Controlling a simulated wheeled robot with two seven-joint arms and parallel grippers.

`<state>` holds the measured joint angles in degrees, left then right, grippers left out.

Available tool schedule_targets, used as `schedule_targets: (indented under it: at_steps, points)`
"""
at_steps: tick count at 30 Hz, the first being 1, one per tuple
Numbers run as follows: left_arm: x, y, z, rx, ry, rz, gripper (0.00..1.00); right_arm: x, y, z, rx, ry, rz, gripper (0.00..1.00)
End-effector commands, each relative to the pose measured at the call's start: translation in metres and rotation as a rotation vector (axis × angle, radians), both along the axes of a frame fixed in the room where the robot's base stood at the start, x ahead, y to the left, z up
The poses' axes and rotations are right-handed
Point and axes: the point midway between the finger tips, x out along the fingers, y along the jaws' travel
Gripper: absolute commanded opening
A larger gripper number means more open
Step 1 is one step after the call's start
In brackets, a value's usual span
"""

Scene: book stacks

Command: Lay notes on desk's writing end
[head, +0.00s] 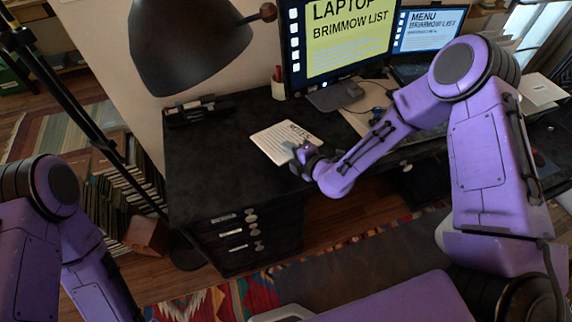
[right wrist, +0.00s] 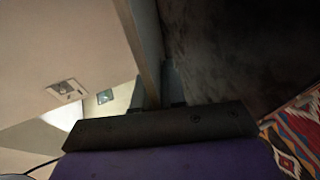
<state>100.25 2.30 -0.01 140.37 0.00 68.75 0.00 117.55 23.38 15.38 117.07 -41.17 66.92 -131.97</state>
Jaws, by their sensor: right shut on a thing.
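The notes (head: 276,143) are a flat cream pad with dark lettering at one edge and ruled lines. They are at the left part of the black desk (head: 215,150), at or just above its top; I cannot tell whether they touch it. My right gripper (head: 303,152) is shut on the pad's right near edge. In the right wrist view a thin strip, seemingly the notes' edge (right wrist: 140,45), runs up from between the fingers (right wrist: 160,88). My left gripper is out of view; only part of the left arm shows.
A black lamp (head: 185,45) overhangs the desk's left end. A dark desk tray (head: 195,110) lies at the back left. A pen cup (head: 278,88), a monitor (head: 340,40) and a second screen (head: 425,32) stand behind. Desk top left of the notes is bare.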

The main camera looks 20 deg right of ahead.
Motion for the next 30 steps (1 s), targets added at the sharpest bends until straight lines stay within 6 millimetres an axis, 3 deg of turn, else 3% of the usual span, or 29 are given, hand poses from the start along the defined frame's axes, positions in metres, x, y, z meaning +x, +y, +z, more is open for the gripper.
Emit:
schedule_targets:
  at_steps: [1,3,9,18,20,21,30]
  points:
    - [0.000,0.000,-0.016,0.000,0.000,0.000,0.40,0.000,0.000,-0.018,0.003,0.000,-0.002,0.00]
    - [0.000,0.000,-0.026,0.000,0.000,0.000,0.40,0.000,0.000,-0.031,0.002,0.002,-0.001,0.00]
    - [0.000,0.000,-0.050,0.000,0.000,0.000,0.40,0.000,0.001,-0.058,-0.002,-0.001,0.002,0.00]
    - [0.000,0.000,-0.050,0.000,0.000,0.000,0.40,0.000,0.000,-0.058,0.001,-0.001,-0.002,0.00]
    - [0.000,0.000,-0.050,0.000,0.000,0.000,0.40,0.000,0.000,-0.058,0.001,-0.001,-0.002,0.23]
    - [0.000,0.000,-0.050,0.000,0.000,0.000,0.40,0.000,0.000,-0.058,0.001,-0.001,-0.002,0.27]
    - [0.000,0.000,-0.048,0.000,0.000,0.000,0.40,-0.002,-0.001,-0.056,0.001,0.000,-0.001,0.27]
